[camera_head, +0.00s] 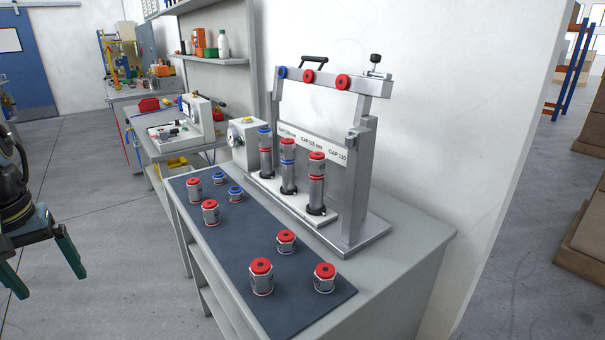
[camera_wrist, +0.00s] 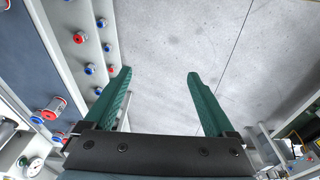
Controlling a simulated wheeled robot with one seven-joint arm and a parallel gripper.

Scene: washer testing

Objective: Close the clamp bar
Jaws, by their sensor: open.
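The clamp bar (camera_head: 325,80) is a grey bar with a black handle (camera_head: 314,60) on top and one blue and two red rings along it. It is raised at the top of the test fixture, well above the cylinders. A black knob (camera_head: 375,59) stands at its right end. Three metal cylinders with coloured rings, one of them here (camera_head: 288,167), stand upright on the fixture's white base (camera_head: 281,202). My gripper (camera_head: 47,277) is at the far left, away from the bench. In the wrist view my gripper (camera_wrist: 159,74) has its green fingers apart, with only floor between them.
A dark mat (camera_head: 245,230) on the bench (camera_head: 405,245) holds several loose red- and blue-topped cylinders. A grey box (camera_head: 244,143) stands beside the fixture's left end. Another machine (camera_head: 195,120) is behind on the left. Floor between my gripper and the bench is clear.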

